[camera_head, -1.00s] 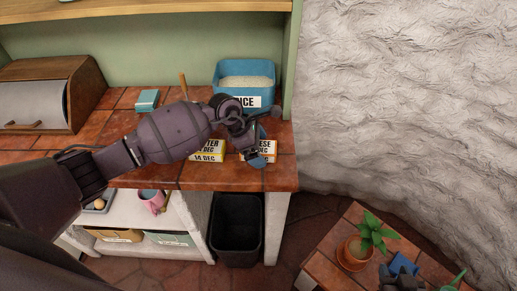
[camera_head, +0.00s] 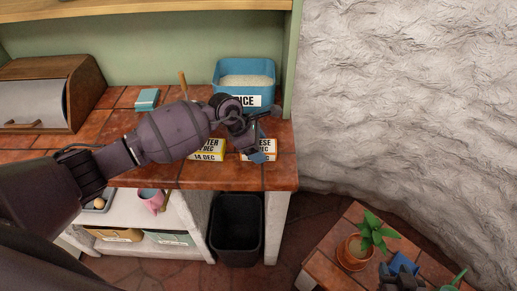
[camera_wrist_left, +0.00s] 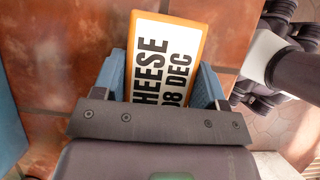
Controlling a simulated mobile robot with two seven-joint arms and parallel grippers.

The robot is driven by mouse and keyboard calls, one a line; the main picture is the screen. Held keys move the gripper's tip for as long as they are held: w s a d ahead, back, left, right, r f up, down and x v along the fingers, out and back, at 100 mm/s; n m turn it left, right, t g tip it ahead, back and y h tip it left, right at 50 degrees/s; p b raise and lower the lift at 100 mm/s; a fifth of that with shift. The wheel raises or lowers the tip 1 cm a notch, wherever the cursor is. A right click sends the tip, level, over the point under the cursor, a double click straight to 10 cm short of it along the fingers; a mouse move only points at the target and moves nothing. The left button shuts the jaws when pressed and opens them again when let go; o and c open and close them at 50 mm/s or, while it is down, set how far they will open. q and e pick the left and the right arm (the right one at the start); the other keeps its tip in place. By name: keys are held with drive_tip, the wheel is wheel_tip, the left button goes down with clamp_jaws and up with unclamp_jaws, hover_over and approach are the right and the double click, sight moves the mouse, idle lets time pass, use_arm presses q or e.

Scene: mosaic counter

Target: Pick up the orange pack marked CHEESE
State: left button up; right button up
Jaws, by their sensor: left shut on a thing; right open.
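The orange pack marked CHEESE (camera_head: 264,145) is on the tiled counter near its right front edge, partly hidden by my left gripper (camera_head: 256,146). In the left wrist view the pack (camera_wrist_left: 168,55) lies between the two blue fingers, its white label reading CHEESE and 08 DEC. My left gripper (camera_wrist_left: 165,85) is shut on the pack. Whether the pack is clear of the counter I cannot tell. My right gripper (camera_head: 400,278) shows at the bottom right of the head view, open and away from the counter.
A yellow pack ending in TER (camera_head: 208,150) lies just left of the cheese. A blue RICE tub (camera_head: 229,71) stands behind. A wooden bread box (camera_head: 85,85) is at left, a dark bin (camera_head: 237,225) below, and a potted plant (camera_head: 357,250) on the lower right table.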

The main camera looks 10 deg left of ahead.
use_arm(q)
drive_tip(key=shift+c, duration=0.8)
